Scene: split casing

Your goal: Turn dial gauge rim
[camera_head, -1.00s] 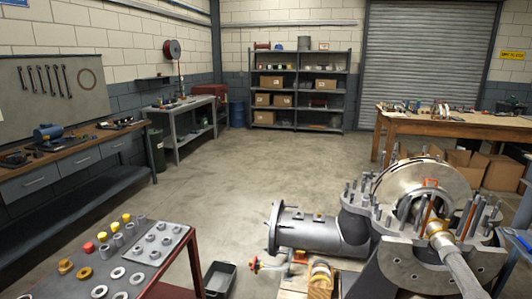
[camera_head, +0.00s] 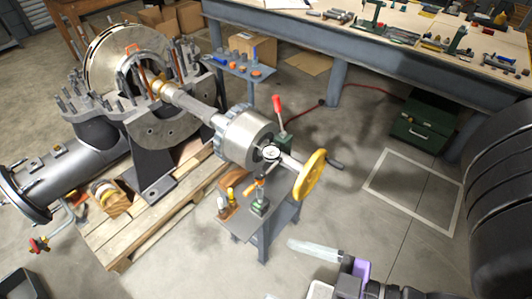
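The dial gauge (camera_head: 271,152) is a small round white face with a dark rim. It sits beside the shaft, just right of the large metal coupling (camera_head: 246,138). It is too small for its rim and markings to be read. A stand with an orange part and a green base (camera_head: 259,206) is below it. My gripper (camera_head: 312,268) appears at the bottom edge, below and right of the gauge and well apart from it. A pale finger and a purple part show; the rest is cut off, so its opening is unclear.
The open casing (camera_head: 164,130) stands on a wooden pallet (camera_head: 168,222) at left. A yellow handwheel (camera_head: 311,175) is right of the gauge, and a red-handled lever (camera_head: 278,108) is above it. A workbench (camera_head: 390,62) spans the back.

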